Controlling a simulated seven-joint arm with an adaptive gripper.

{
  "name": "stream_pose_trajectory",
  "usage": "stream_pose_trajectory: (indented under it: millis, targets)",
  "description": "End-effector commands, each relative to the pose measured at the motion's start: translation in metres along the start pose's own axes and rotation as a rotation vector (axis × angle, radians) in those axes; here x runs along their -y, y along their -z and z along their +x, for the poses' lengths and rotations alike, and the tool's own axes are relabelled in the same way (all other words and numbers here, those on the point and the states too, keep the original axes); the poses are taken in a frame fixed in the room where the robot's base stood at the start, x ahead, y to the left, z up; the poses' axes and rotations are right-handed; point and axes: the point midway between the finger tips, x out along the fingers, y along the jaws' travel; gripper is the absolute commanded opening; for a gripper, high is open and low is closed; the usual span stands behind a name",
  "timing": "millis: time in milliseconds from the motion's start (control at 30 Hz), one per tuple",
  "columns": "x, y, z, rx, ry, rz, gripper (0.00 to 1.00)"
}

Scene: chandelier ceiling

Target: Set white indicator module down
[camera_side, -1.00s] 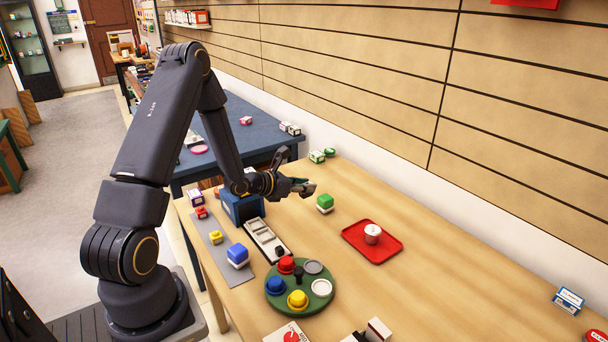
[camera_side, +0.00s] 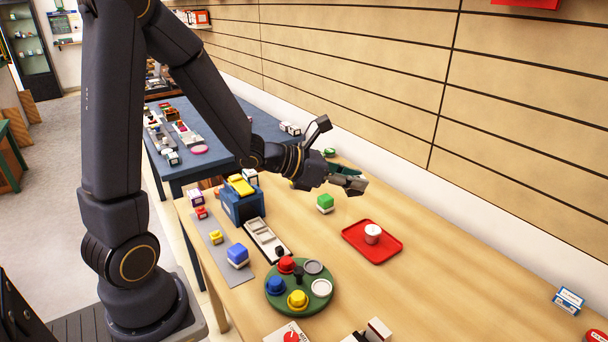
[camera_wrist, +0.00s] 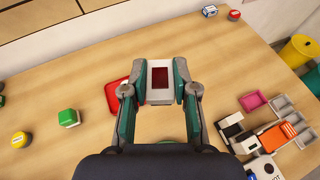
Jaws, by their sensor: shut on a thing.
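In the wrist view, my gripper (camera_wrist: 160,88) is shut on a white indicator module (camera_wrist: 160,98), a boxy white piece with a dark red window, held between the two fingertips. In the side view, my gripper (camera_side: 350,186) is in the air over the wooden table, behind the red tray and beyond the green block. The module cannot be made out there behind the fingers. The red tray (camera_side: 394,249) holds a small white round piece (camera_side: 372,234). Part of the tray (camera_wrist: 112,97) shows beside the left finger in the wrist view.
A green block (camera_side: 325,203) stands left of the tray. A round green holder (camera_side: 318,302) bears red, blue and yellow pieces. A blue box (camera_side: 240,207) and a grey mat (camera_side: 220,252) lie at the left. The table right of the tray is largely clear.

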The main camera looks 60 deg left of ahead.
Motion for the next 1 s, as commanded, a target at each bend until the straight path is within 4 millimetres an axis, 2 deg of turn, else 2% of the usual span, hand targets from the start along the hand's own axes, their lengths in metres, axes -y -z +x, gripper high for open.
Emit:
stream_pose_trajectory:
  millis: [367,467,667,833,1000]
  targets:
    - [0.030,0.019,0.012,-0.001,0.366,0.147,0.00]
    - [0.041,0.034,0.013,0.000,0.551,0.223,0.00]
    - [0.056,0.083,0.001,-0.002,1.037,0.421,0.00]
    - [0.044,0.138,-0.026,-0.005,1.562,0.639,0.00]
    - [0.003,0.184,-0.061,-0.004,2.102,0.860,0.00]
